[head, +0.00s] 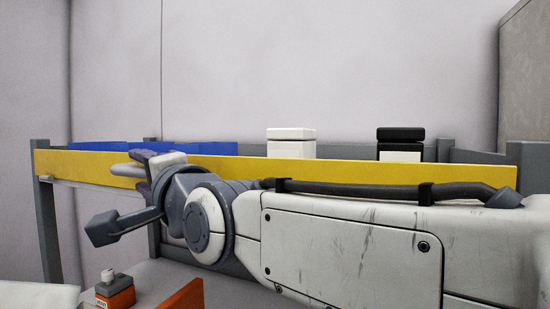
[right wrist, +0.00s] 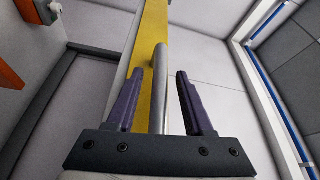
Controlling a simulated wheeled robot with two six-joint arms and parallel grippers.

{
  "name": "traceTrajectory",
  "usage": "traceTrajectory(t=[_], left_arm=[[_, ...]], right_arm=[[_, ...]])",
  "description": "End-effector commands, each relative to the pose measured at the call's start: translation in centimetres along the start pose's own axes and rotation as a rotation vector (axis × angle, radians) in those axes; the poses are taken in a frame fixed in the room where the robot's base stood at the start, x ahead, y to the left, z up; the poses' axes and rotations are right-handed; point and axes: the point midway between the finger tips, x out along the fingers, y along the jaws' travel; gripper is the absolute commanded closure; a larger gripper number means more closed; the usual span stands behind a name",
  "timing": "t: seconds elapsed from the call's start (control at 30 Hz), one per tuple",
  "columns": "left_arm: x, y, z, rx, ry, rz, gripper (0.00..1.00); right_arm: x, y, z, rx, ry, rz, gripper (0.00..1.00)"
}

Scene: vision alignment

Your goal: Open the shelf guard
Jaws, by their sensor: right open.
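The shelf guard is a long yellow bar (head: 330,172) across the front of the grey shelf. It also shows in the right wrist view (right wrist: 153,22), running away from the gripper. A grey rod-like handle (right wrist: 158,100) lies along the guard. My right gripper (right wrist: 160,74) is open, with one dark purple finger on each side of the handle. The handle is between the fingers, and no grip on it shows. In the head view my right gripper (head: 143,168) is at the left part of the guard, and my forearm covers part of the guard's lower edge.
Behind the guard stand a white box (head: 291,143), a black box (head: 400,144) and blue bins (head: 105,146). Below, at the lower left, are a small orange item with a white cap (head: 115,291) and an orange panel (head: 185,297). A grey post (head: 45,220) supports the shelf's left end.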

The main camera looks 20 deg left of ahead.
Motion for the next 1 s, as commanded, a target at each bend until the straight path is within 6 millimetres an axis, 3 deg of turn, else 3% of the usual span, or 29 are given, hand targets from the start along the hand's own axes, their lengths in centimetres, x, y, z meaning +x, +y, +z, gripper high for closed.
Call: traceTrajectory(t=[0.33,0.47,0.5,0.77,1.0], left_arm=[[-0.2,0.0,0.0,0.001,0.0,0.0,0.5],[-0.2,0.0,0.0,0.001,0.0,0.0,0.5],[-0.2,0.0,0.0,0.001,0.0,0.0,0.5],[0.2,0.0,0.0,0.0,0.0,0.0,0.5],[2.7,-0.2,0.1,-0.003,0.0,0.0,0.5]], right_arm=[[0.5,0.0,0.1,0.001,-0.001,-0.001,0.48],[0.5,0.0,0.1,0.0,-0.001,-0.001,0.98],[0.5,0.0,0.1,0.0,-0.001,-0.001,1.0],[0.4,0.2,0.1,-0.011,-0.001,-0.005,1.0],[0.2,1.0,0.6,-0.094,-0.001,-0.04,1.0]])
